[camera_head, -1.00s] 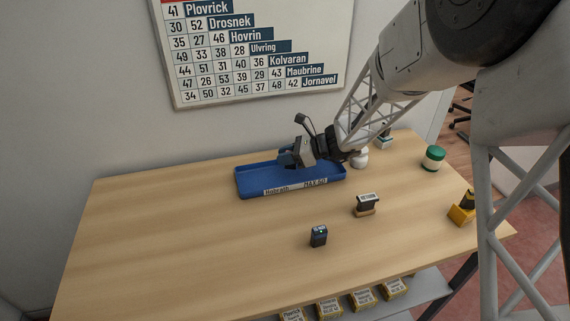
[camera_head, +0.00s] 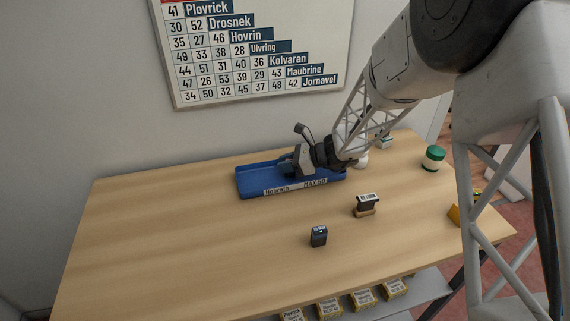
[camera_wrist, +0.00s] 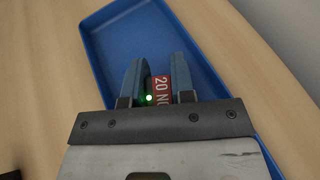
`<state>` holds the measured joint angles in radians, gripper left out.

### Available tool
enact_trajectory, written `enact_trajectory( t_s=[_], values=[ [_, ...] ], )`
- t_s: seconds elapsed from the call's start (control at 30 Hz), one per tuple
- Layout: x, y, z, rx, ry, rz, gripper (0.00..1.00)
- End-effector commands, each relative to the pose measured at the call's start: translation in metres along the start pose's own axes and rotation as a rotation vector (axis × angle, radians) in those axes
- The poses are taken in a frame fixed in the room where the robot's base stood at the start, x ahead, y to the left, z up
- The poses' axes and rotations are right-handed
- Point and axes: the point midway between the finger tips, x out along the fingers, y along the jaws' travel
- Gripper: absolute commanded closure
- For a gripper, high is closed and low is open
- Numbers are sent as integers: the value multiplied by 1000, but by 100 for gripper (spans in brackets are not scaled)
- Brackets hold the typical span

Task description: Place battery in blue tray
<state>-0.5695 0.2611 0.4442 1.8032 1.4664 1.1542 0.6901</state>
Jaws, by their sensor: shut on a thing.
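The blue tray (camera_head: 250,179) lies at the back middle of the table, with a white label strip on its front wall. My gripper (camera_head: 288,168) is low over the right part of the tray. In the wrist view my gripper (camera_wrist: 158,62) is shut on a small block with a red face reading "20 NO", which appears to be the battery (camera_wrist: 160,90). A green light shows beside it. The tray floor (camera_wrist: 135,35) shows ahead of the fingers. I cannot tell whether the block touches the floor. The block is hidden in the head view.
A small dark block (camera_head: 318,236) with a lit top stands nearer the front. A labelled stamp-like block (camera_head: 367,204) is right of it. A green-lidded jar (camera_head: 433,158) and a yellow holder (camera_head: 454,214), partly hidden by my arm, are at right. The table's left side is clear.

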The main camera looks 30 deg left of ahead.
Motion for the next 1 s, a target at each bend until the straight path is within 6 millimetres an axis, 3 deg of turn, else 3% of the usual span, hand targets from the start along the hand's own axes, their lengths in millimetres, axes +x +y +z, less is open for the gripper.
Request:
enact_trajectory(
  t_s=[0.3,0.33,0.5,1.0],
  values=[
    [1,0,-3,0,0,0,100],
    [1,0,-3,0,0,0,74],
    [1,0,-3,0,0,0,51],
    [-6,0,0,1,0,-1,51]
  ],
)
